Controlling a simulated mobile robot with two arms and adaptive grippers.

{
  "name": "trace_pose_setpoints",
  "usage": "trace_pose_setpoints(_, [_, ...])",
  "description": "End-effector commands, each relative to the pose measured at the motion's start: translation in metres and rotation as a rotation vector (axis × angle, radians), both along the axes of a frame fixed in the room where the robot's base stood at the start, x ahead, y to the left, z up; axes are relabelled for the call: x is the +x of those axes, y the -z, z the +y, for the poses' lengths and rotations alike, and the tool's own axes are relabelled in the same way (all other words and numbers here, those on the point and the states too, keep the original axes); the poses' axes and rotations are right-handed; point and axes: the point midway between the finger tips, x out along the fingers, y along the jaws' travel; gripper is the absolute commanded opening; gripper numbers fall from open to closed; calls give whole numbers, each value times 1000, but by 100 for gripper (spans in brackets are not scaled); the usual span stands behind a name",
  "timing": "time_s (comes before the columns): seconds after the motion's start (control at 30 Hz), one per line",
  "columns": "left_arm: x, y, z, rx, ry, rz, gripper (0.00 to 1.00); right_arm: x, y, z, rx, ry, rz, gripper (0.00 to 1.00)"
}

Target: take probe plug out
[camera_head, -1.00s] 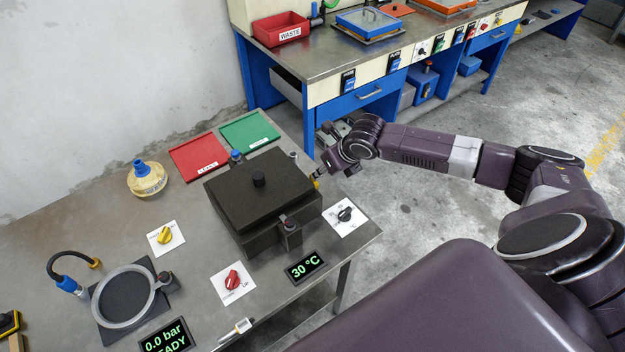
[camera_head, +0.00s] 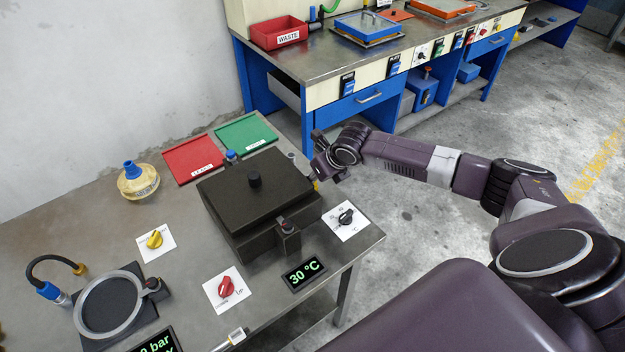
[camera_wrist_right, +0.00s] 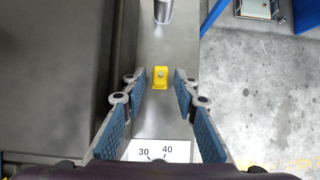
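The probe plug looks to be the small yellow block (camera_wrist_right: 160,78) with a grey round spot on top. In the right wrist view it lies in line with the gap between my fingertips, with space on both sides. My right gripper (camera_wrist_right: 160,84) is open, its blue-padded fingers touching nothing. In the head view my right gripper (camera_head: 319,170) is at the right edge of the dark press box (camera_head: 255,195), and the plug is mostly hidden there. How far the fingertips are above the plug is unclear. My left gripper is not in view.
A dial card (camera_head: 346,219) and a 30 °C display (camera_head: 303,273) lie near the box. A metal cylinder (camera_wrist_right: 163,12) stands beyond the plug. Red (camera_head: 192,160) and green (camera_head: 245,134) trays are behind the box. Open floor lies right of the table edge.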

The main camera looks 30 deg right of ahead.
Motion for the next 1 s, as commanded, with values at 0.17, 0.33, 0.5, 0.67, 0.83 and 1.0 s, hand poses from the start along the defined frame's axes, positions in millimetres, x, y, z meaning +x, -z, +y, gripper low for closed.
trace_pose_setpoints(0.17, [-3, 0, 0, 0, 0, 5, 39, 0, 0, 0, 0, 0, 0, 14])
trace_pose_setpoints(0.33, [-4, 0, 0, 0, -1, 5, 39, 0, 0, 0, 0, 0, 1, 0])
trace_pose_setpoints(0.5, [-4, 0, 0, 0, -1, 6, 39, 0, 0, 0, 0, 0, 0, 0])
trace_pose_setpoints(0.67, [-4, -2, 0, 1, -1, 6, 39, 0, -2, 0, 0, 0, 0, 0])
trace_pose_setpoints(0.83, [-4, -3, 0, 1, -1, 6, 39, 0, -3, 0, 0, 0, 0, 0])
trace_pose_setpoints(1.0, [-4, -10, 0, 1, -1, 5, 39, 0, -10, 0, 0, 1, 0, 0])
